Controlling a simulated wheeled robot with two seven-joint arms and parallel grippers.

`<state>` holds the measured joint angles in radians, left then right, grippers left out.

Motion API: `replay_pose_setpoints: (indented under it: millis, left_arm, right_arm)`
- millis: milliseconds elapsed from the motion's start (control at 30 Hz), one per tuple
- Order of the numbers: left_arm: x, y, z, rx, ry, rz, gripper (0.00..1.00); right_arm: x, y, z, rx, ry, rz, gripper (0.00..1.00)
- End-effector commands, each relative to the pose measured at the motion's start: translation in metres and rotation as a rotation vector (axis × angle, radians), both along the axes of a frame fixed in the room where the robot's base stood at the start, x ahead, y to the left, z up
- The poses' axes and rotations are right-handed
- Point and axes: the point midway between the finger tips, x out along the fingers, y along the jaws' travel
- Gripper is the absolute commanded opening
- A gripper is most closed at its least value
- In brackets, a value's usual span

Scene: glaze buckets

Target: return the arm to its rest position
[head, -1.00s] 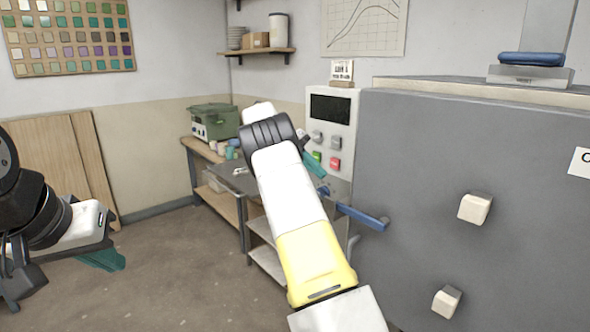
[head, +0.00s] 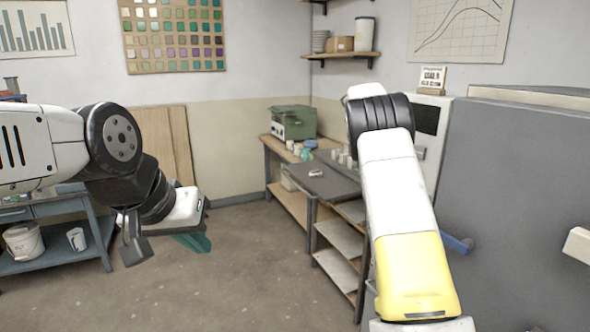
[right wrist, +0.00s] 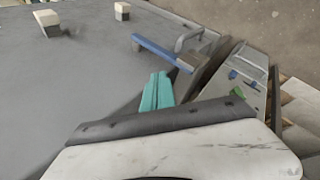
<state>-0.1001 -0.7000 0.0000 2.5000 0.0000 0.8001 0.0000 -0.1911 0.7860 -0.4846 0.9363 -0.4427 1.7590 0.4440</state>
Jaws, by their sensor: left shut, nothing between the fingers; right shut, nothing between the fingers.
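My left arm comes in from the left in the head view. Its gripper (head: 193,242) has teal fingers that hang low over the open floor, shut and empty. My right arm, white with a yellow band, stands tall right of centre, in front of the grey kiln (head: 520,170). My right gripper is hidden behind that arm in the head view. In the right wrist view, its teal fingers (right wrist: 157,92) lie together with nothing between them. They appear close to the kiln's blue handle (right wrist: 155,52); whether they touch it I cannot tell.
A dark-topped cart (head: 322,181) with shelves stands left of my right arm. Behind it is a wooden bench (head: 284,190) with a green machine (head: 292,122). A blue shelf unit (head: 75,250) with a white bucket (head: 24,242) stands at the left. The middle floor is clear.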

Motion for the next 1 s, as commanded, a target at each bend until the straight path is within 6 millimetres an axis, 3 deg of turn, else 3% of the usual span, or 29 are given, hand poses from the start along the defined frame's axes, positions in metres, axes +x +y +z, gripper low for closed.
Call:
replay_pose_setpoints:
  millis: [133, 267, 600, 800, 1000]
  left_arm:
    - [0.0, 0.0, 0.0, 0.0, 0.0, 0.0, 0.0]
    - [0.0, 0.0, 0.0, 0.0, 0.0, 0.0, 0.0]
    - [0.0, 0.0, 0.0, 0.0, 0.0, 0.0, 0.0]
    - [0.0, 0.0, 0.0, 0.0, 0.0, 0.0, 0.0]
    - [0.0, 0.0, 0.0, 0.0, 0.0, 0.0, 0.0]
  right_arm:
    - [-0.035, 0.003, 0.019, 0.192, -0.091, 0.091, 0.0]
    - [-0.066, 0.02, 0.031, 0.336, -0.181, 0.19, 0.0]
    - [-0.164, 0.095, 0.05, 0.598, -0.445, 0.48, 0.0]
    - [-0.232, 0.145, 0.045, 0.668, -0.601, 0.652, 0.0]
    - [-0.284, 0.181, 0.026, 0.678, -0.72, 0.781, 0.0]
